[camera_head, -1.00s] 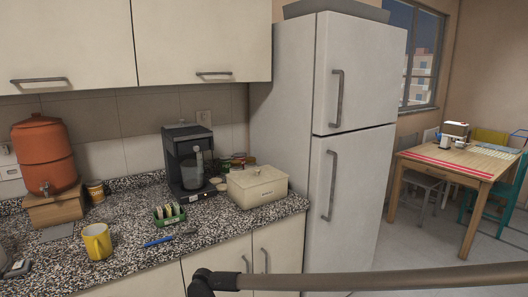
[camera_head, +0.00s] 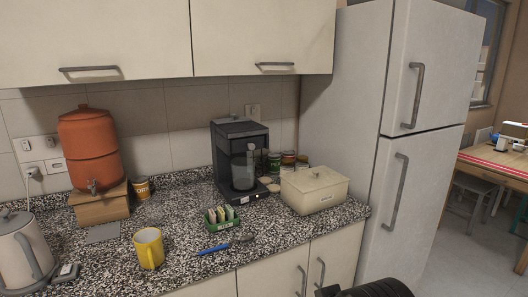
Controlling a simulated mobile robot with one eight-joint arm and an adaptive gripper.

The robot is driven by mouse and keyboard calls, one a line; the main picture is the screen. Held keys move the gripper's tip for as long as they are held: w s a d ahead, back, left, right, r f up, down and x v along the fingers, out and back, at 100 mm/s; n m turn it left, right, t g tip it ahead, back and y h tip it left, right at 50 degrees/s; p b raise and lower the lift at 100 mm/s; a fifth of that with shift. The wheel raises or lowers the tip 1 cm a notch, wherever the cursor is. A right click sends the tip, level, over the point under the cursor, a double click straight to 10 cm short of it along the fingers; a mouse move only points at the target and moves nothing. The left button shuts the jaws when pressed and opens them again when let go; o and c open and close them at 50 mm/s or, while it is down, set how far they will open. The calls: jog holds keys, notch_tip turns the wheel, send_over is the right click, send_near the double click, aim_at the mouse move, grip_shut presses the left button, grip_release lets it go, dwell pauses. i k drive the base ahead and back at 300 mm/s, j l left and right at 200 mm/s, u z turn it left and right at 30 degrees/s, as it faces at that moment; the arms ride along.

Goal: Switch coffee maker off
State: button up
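The black coffee maker (camera_head: 229,155) stands upright on the speckled granite counter, near the back wall, with a dark carafe (camera_head: 243,174) in its front. A small light-coloured spot, possibly its switch, shows low on the front of its base; whether it is on or off is too small to tell. A dark part of my arm shows at the bottom edge, right of centre. My gripper's fingers are not in this view.
A cream box (camera_head: 314,190) stands close to the coffee maker's right, with several cans behind. A green packet holder (camera_head: 222,218), a blue pen (camera_head: 213,250) and a yellow mug (camera_head: 149,248) lie in front. Cupboards (camera_head: 262,32) hang above; the fridge (camera_head: 391,110) stands right.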

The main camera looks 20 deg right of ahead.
aim_at(245, 200)
jog(key=i+j+z, duration=0.1)
jog(key=i, duration=0.35)
jog(key=i+j, duration=0.35)
jog(key=i, duration=0.15)
jog(key=z, duration=0.05)
